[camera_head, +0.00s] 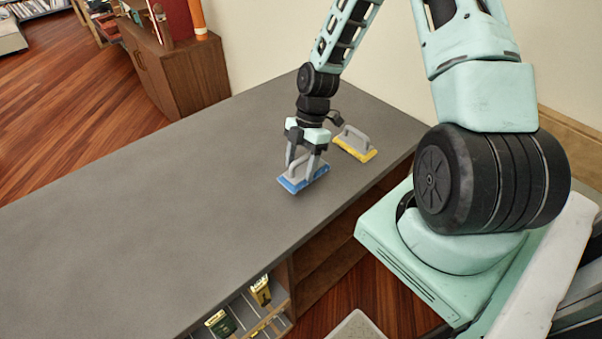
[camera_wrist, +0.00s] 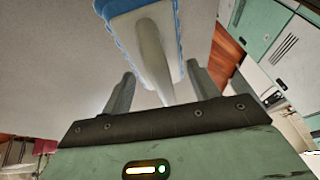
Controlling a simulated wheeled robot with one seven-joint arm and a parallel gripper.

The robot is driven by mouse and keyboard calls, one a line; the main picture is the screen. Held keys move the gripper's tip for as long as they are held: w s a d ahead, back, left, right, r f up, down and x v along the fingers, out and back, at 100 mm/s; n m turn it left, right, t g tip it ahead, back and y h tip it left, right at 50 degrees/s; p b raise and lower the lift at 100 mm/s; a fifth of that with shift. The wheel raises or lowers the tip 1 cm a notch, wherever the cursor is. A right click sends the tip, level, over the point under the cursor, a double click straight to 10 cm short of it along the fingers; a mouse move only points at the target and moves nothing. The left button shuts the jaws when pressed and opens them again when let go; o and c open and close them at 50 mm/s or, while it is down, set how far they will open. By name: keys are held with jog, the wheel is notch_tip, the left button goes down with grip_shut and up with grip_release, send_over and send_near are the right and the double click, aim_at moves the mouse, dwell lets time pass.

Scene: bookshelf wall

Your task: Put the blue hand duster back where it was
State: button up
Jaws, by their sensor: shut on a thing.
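The blue hand duster (camera_head: 292,186) has a grey top, a grey handle and a blue lower edge. It is at the grey counter top, near its front edge, in the head view. My gripper (camera_head: 303,171) is above it, pointing down, with its fingers on either side of the handle and shut on it. I cannot tell whether the duster rests on the counter or is just above it. In the wrist view the duster (camera_wrist: 178,47) shows its handle running down between my two fingers (camera_wrist: 158,88).
A similar yellow duster (camera_head: 356,146) lies on the counter (camera_head: 150,215) just right of and behind my gripper. The counter's left part is clear. Shelves with several small items (camera_head: 221,323) are under its front edge. A wooden cabinet (camera_head: 185,75) with books stands behind.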

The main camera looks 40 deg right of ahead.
aim_at(303, 166)
jog(key=shift+f+p, duration=0.7)
jog(key=shift+f, duration=1.65)
jog(key=o, duration=0.9)
